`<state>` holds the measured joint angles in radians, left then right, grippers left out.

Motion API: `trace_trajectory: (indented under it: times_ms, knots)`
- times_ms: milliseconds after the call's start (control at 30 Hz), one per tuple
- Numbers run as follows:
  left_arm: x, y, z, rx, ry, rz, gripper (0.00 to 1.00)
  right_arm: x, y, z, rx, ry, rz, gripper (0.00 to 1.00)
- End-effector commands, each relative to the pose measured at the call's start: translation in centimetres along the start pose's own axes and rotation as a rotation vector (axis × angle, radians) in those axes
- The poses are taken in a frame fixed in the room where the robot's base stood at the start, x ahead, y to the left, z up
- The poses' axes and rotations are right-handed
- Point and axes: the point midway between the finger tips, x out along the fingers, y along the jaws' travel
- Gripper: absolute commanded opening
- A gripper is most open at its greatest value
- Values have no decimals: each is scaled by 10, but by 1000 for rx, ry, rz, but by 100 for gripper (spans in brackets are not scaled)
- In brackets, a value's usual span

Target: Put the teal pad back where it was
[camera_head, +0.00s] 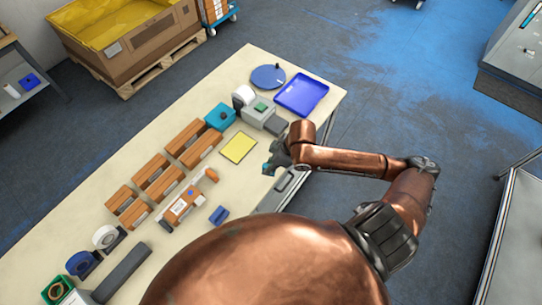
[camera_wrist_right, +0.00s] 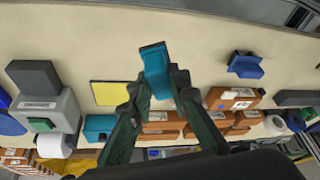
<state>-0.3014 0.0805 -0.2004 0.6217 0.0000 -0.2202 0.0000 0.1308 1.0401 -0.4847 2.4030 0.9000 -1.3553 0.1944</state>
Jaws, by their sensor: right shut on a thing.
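My right gripper (camera_head: 273,163) reaches in over the right edge of the table. In the right wrist view its two fingers (camera_wrist_right: 157,88) are closed on the teal pad (camera_wrist_right: 154,62), a small block sticking out past the fingertips. In the head view only a small teal bit of the pad (camera_head: 266,168) shows beside the gripper. The pad seems to be above the table; its exact height I cannot tell. A yellow pad (camera_head: 239,147) lies flat to the left of the gripper and also shows in the right wrist view (camera_wrist_right: 108,93). My left gripper is not in view.
A teal box (camera_head: 220,116) stands past the yellow pad. Several brown boxes (camera_head: 155,173) stand in rows at left. A grey device (camera_head: 258,112), a blue disc (camera_head: 268,77) and a blue tray (camera_head: 301,94) stand farther back. A small blue holder (camera_head: 219,215) stands nearer.

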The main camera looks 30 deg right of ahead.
Motion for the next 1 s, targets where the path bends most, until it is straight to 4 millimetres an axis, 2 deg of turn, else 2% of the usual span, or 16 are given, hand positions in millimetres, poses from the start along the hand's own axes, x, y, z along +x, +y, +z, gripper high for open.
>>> trace_trajectory:
  times_ms: [33,200,267,433,533,767,1000]
  knots:
    - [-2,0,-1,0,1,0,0,5,13,-1,5,0,3,0]
    - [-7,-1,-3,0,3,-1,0,25,53,-3,7,1,3,0]
    - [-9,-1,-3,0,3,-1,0,32,66,-3,7,1,3,0]
    - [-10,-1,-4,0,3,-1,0,64,91,4,6,0,1,0]
    - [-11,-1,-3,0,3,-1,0,76,101,7,4,0,1,0]
    - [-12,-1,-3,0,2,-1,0,91,113,11,4,0,1,0]
    - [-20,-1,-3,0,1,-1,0,117,114,22,3,0,1,0]
